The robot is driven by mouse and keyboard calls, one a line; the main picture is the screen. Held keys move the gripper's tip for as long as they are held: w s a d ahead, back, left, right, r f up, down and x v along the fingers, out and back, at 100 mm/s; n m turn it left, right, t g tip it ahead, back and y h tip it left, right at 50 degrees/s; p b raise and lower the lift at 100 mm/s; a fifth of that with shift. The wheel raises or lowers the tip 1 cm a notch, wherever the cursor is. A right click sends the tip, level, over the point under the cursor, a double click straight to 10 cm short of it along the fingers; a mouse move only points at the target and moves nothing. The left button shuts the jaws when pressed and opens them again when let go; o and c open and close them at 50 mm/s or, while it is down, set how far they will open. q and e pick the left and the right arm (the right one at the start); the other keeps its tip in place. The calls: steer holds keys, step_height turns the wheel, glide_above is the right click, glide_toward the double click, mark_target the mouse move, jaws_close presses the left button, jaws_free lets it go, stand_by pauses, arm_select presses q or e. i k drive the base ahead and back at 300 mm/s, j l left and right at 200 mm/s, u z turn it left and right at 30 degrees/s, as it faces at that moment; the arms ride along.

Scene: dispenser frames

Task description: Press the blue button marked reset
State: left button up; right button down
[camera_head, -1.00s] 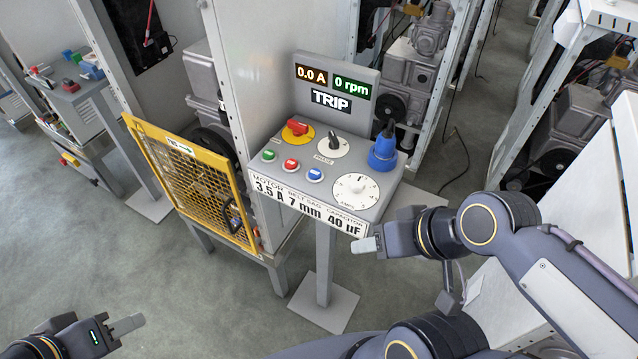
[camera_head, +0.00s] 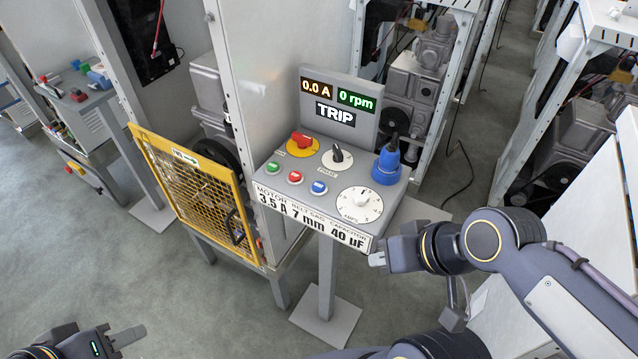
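The control panel (camera_head: 330,218) stands on a grey post in the middle of the head view. The blue button (camera_head: 319,188) is the rightmost of three small buttons on its sloped top, beside a red button (camera_head: 295,177) and a green button (camera_head: 273,167). Its marking is too small to read. The display (camera_head: 336,116) reads TRIP. My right gripper (camera_head: 375,259) is just off the panel's front right corner, below and right of the blue button, apart from it. My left gripper (camera_head: 128,337) is low at the bottom left, far from the panel. Neither gripper's finger gap is clear.
A yellow mesh guard (camera_head: 196,198) stands to the left. Open floor (camera_head: 90,260) lies at the lower left.

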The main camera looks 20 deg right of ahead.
mark_target(318, 186)
steer(key=i+j+z, duration=0.1)
steer(key=j+z, duration=0.25)
steer(key=i+j+z, duration=0.1)
steer(key=j+z, duration=0.65)
steer(key=j, duration=0.15)
